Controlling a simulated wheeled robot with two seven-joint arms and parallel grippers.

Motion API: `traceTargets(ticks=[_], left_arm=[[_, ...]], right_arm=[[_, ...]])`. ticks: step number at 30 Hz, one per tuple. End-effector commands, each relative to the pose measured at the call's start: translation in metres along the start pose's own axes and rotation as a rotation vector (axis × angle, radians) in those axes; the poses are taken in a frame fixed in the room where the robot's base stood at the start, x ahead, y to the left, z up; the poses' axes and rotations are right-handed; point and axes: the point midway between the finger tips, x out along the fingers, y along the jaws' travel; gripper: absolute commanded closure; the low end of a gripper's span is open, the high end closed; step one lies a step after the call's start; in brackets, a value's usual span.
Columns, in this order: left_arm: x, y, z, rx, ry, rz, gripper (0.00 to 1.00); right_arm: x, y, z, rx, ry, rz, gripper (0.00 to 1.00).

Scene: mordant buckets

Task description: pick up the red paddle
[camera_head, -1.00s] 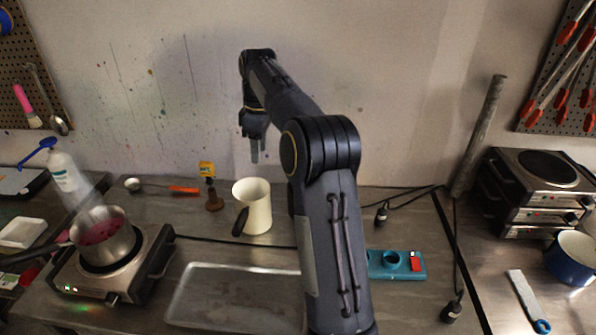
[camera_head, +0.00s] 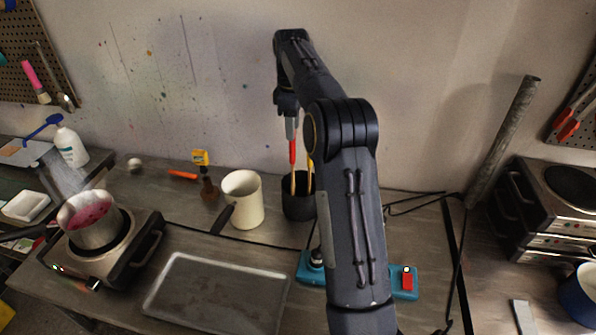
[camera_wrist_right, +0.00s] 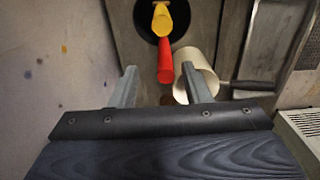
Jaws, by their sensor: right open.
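The red paddle (camera_head: 293,152) stands upright in a black pot (camera_head: 298,207), with its red upper end just below my right gripper (camera_head: 291,129). In the right wrist view the red paddle (camera_wrist_right: 165,60) reaches toward the space between the two open fingers of the right gripper (camera_wrist_right: 159,78). I cannot tell whether the fingers touch it. A yellow paddle (camera_head: 310,165) stands beside it in the same pot and is partly hidden by my right arm. My left gripper is not in view.
A cream jug (camera_head: 243,199) stands just left of the pot. A metal tray (camera_head: 215,293) lies in front, and a teal block (camera_head: 404,283) sits to the right. A hot plate with a pot of red liquid (camera_head: 92,217) is at the left. The wall is close behind.

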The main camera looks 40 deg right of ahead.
Motion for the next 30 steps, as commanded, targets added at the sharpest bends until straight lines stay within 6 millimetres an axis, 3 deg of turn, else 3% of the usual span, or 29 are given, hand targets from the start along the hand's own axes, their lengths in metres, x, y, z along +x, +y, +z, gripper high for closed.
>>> traceTargets(ticks=[13,22,30], left_arm=[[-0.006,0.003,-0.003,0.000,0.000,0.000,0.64],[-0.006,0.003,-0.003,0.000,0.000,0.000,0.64],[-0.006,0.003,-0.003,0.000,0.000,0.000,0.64]], right_arm=[[0.057,-0.006,0.000,0.000,-0.001,-0.002,0.57],[0.065,-0.005,0.000,0.000,0.001,0.001,0.57],[0.065,-0.005,0.000,0.000,0.000,0.000,0.90]])
